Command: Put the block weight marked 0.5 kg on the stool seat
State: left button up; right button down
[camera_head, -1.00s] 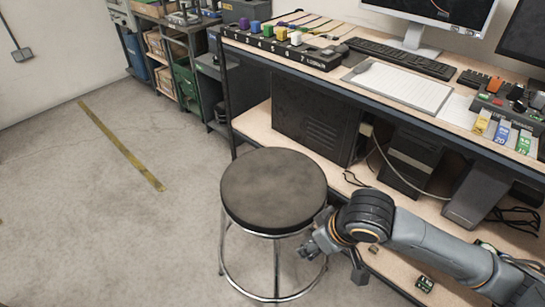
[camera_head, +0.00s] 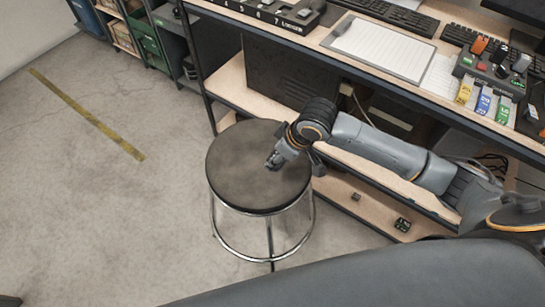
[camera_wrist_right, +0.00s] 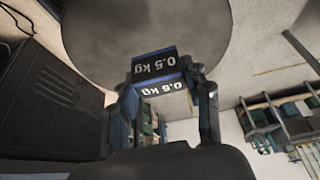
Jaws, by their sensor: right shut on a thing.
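The round stool seat (camera_head: 250,185) is dark and bare on top, on a chrome frame. My right gripper (camera_head: 277,161) reaches in from the right and is over the right part of the seat. In the right wrist view, it (camera_wrist_right: 165,85) is shut on a dark block weight (camera_wrist_right: 155,68) with "0.5 kg" in white on two faces. The seat (camera_wrist_right: 145,25) shows behind the block in that view. I cannot tell whether the block touches the seat. In the head view the block is mostly hidden by the gripper. My left gripper is not in view.
A workbench (camera_head: 290,38) with a notepad (camera_head: 380,48), keyboards and coloured tags runs along the right. On its lower shelf lie a small dark block (camera_head: 356,196) and a green-marked block (camera_head: 402,224). The floor left of the stool is clear.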

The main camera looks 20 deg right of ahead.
aim_at(274, 154)
jog(key=w+f, duration=0.4)
jog(key=f, duration=0.1)
jog(key=shift+w+f, duration=0.15)
jog(key=shift+f, duration=0.75)
jog(key=shift+w+f, duration=0.1)
jog(key=shift+f, duration=0.8)
jog(key=shift+f, duration=0.1)
jog(key=c, duration=0.6)
grip_release()
jog(key=shift+f, duration=0.1)
jog(key=shift+d, duration=0.1)
jog(key=v, duration=1.2)
jog(key=shift+r+p, duration=0.2)
jog(key=shift+p, duration=0.1)
